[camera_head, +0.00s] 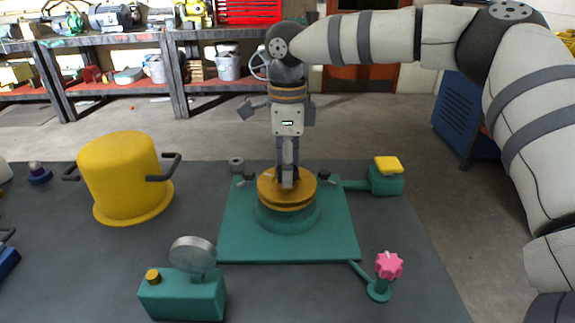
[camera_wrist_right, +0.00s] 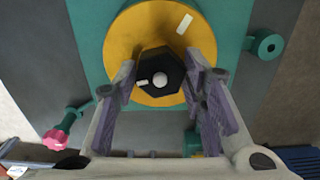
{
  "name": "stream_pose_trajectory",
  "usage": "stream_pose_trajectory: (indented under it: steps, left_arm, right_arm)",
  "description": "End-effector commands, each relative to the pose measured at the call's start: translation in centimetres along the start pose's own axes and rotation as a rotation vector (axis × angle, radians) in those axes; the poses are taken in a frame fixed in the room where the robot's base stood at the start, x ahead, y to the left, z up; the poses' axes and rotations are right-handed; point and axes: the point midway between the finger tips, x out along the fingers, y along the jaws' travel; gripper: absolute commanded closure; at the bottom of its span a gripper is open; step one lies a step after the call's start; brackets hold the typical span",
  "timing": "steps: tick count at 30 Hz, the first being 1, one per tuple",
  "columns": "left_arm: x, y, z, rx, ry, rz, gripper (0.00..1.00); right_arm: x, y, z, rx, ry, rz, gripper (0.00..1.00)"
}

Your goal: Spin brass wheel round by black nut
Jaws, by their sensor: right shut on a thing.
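The brass wheel (camera_head: 268,192) lies flat on a round teal base on a teal plate (camera_head: 300,248). In the right wrist view the wheel (camera_wrist_right: 120,45) shows a white mark near its upper right rim. The black nut (camera_wrist_right: 160,75) sits at the wheel's middle, with a pale round centre. My right gripper (camera_head: 287,182) reaches straight down over the wheel. In the right wrist view its two fingers (camera_wrist_right: 165,82) stand on either side of the nut, shut on it. In the head view the nut is mostly hidden by the fingers. My left gripper is not in view.
A yellow pot (camera_head: 118,175) with dark handles stands at the left. A teal box with a round gauge (camera_head: 185,290) is in front. A pink knob (camera_head: 389,265) is at front right, and a yellow-topped teal block (camera_head: 387,180) is at the plate's right.

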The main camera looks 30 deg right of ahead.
Motion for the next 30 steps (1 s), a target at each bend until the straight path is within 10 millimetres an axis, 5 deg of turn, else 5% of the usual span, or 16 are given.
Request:
stream_pose_trajectory:
  steps: [4, 15, 23, 24, 28, 30]
  left_arm:
    - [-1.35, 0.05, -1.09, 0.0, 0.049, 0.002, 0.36]
    - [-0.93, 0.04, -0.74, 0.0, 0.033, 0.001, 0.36]
    - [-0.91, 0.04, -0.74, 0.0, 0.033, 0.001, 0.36]
    - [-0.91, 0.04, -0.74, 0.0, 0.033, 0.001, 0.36]
    - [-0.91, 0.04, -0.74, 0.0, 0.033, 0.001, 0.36]
    - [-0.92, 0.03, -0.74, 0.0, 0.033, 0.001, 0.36]
  right_arm:
    - [-0.61, 0.1, -0.05, 0.257, -0.003, -0.009, 0.83]
    - [0.0, 0.12, 0.08, 1.204, 0.002, -0.002, 0.86]
    - [0.06, 0.12, 0.07, 1.292, 0.003, 0.0, 0.86]
    - [0.07, 0.12, 0.08, 1.291, 0.003, 0.0, 0.63]
    - [0.07, 0.13, 0.07, 1.29, 0.003, 0.0, 0.35]
    - [0.06, 0.12, 0.07, 1.29, 0.003, 0.0, 0.33]
